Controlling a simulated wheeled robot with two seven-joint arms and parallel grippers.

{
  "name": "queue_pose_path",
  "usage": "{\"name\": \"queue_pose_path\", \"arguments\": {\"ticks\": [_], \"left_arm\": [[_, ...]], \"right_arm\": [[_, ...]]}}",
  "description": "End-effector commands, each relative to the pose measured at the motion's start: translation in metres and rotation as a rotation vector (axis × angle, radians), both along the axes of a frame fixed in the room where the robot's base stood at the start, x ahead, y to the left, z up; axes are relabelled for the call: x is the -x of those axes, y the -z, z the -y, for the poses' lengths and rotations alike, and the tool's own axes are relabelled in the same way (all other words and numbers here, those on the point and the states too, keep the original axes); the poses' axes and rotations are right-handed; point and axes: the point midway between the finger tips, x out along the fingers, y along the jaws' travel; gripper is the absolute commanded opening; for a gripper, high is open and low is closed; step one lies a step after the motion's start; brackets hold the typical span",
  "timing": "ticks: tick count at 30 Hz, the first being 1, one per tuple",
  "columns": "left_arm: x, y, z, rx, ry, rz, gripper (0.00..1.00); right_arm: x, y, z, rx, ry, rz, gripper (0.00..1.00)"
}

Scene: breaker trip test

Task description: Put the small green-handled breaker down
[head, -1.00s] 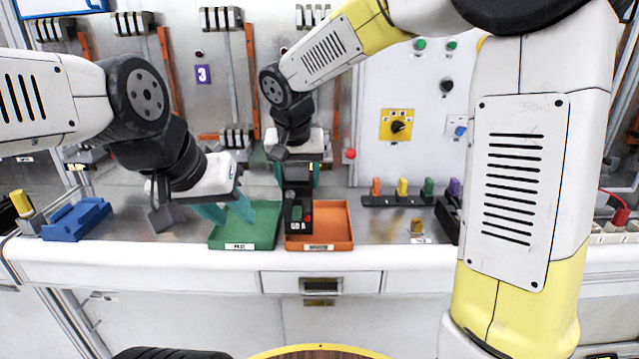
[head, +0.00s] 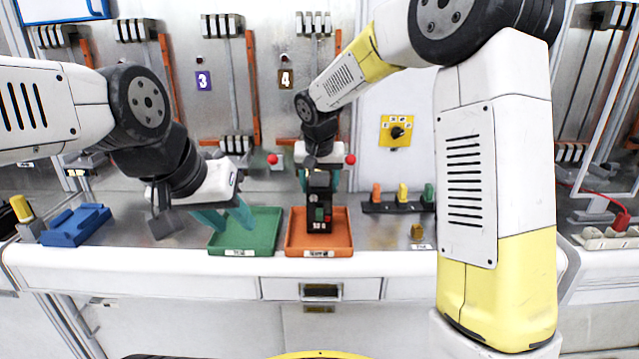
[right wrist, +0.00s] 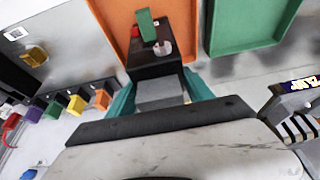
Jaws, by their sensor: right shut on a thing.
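The small breaker (head: 319,190) is a dark block with a green handle (head: 319,214) and a small red spot. It stands upright within the outline of the orange tray (head: 342,240); I cannot tell whether its bottom touches the tray floor. My right gripper (head: 319,180) is shut on its upper part. In the right wrist view the breaker (right wrist: 155,65) sits between the teal fingers, its green handle pointing away, over the orange tray (right wrist: 110,25). My left gripper (head: 226,217) is open and empty at the green tray (head: 262,240), its fingers apart.
A blue holder (head: 76,224) lies at the left of the bench. A dark rack (head: 385,207) with coloured pegs and a small yellow-brown block (head: 417,231) are right of the orange tray. The panel with tall switches and red knobs stands behind.

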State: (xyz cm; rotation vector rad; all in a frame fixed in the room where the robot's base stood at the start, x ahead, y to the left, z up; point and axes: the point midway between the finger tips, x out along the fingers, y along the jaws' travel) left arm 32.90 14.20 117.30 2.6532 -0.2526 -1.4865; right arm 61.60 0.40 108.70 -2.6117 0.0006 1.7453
Motion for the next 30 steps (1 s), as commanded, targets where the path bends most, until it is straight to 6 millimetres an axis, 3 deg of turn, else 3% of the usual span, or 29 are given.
{"name": "queue_pose_path", "arguments": {"ticks": [7, 8, 10, 22, 30], "left_arm": [[0.000, 0.000, 0.000, 0.000, 0.000, 0.000, 0.36], [0.000, 0.000, 0.000, 0.000, 0.000, 0.000, 0.36], [0.000, 0.000, 0.000, 0.000, 0.000, 0.000, 0.36], [0.000, 0.000, 0.000, 0.000, 0.000, 0.000, 0.36], [0.000, 0.000, 0.000, 0.000, 0.000, 0.000, 0.36]], "right_arm": [[0.000, 0.002, 0.000, 0.000, 0.000, 0.002, 0.00], [0.000, 0.002, 0.000, 0.000, 0.000, 0.000, 0.66], [0.000, 0.002, 0.000, 0.000, 0.000, 0.000, 0.79], [0.000, -0.002, 0.000, -0.001, 0.000, 0.001, 0.82], [0.018, -0.047, -0.001, -0.003, -0.001, 0.005, 0.82]]}}
